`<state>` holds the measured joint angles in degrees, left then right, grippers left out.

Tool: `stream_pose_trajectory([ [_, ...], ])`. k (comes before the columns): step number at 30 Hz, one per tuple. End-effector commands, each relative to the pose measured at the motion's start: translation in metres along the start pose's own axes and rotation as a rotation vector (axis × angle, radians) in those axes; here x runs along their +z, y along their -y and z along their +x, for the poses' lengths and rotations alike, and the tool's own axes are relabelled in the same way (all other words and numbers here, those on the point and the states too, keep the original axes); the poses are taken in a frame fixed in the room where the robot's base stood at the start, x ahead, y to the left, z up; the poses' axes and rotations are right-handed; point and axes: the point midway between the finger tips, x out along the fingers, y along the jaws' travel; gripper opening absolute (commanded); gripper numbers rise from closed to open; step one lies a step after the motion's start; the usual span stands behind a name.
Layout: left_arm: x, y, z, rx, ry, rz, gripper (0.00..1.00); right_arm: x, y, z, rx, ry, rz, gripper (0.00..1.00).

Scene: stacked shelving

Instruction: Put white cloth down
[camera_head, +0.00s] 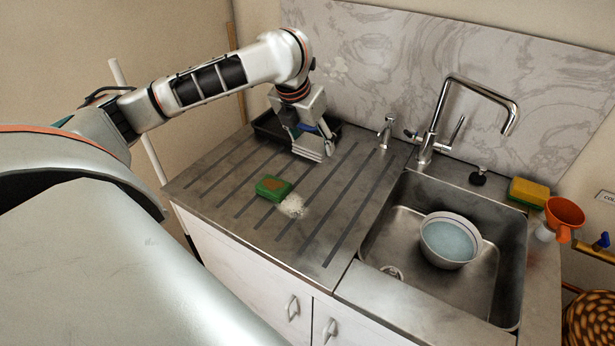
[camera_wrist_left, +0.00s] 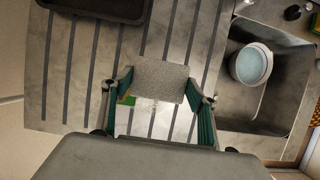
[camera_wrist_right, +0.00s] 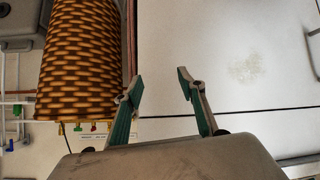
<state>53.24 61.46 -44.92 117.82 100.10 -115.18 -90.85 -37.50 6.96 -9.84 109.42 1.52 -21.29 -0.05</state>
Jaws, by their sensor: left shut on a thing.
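A light grey-white folded cloth (camera_head: 310,150) is held by my left gripper (camera_head: 311,137) over the ribbed drainboard (camera_head: 225,200), near its back. In the left wrist view the cloth (camera_wrist_left: 160,79) is a flat square between the two fingertips of the left gripper (camera_wrist_left: 160,88). I cannot tell whether its lower edge touches the drainboard. My right gripper (camera_wrist_right: 159,80) shows only in the right wrist view. Its fingers are apart with nothing between them.
A green sponge (camera_head: 273,188) and white foam (camera_head: 292,206) are on the drainboard. A black tray (camera_head: 266,128) lies behind the gripper. The drainboard's front is clear.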

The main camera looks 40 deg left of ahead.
Motion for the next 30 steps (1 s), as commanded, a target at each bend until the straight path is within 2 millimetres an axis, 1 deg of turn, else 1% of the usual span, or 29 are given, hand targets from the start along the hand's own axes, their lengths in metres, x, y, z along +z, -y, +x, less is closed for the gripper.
stream_pose_trajectory([
  [1,-0.007,0.0,0.014,-0.001,-0.007,-0.001,0.34,0.0,0.0,0.0,0.0,0.0,0.0,0.4],
  [3,-0.014,0.0,0.029,-0.001,-0.007,-0.001,0.34,0.0,0.0,0.0,0.0,0.0,0.0,0.4],
  [6,-0.023,0.001,0.051,-0.001,-0.006,-0.001,0.34,0.0,0.0,0.0,0.0,0.0,0.0,0.4],
  [10,-0.032,0.0,0.074,0.0,-0.004,-0.001,0.34,0.0,0.0,0.0,0.0,0.0,0.0,0.4],
  [13,-0.035,0.0,0.085,0.0,-0.002,0.0,0.34,0.0,0.0,0.0,0.0,-0.001,0.0,0.4],
  [17,-0.038,0.001,0.092,-0.001,-0.001,-0.001,0.34,0.0,0.001,0.0,-0.001,-0.001,0.0,0.4],
  [24,-0.05,0.0,0.12,-0.001,-0.002,-0.002,0.34,-0.001,0.001,0.0,-0.001,-0.002,0.0,0.4],
  [27,-0.052,0.0,0.125,0.0,0.0,0.0,0.34,-0.001,0.001,0.0,-0.001,-0.002,0.001,0.4],
  [30,-0.051,0.0,0.125,0.0,0.001,0.0,0.34,-0.001,0.001,0.0,-0.001,-0.002,0.002,0.4],
])
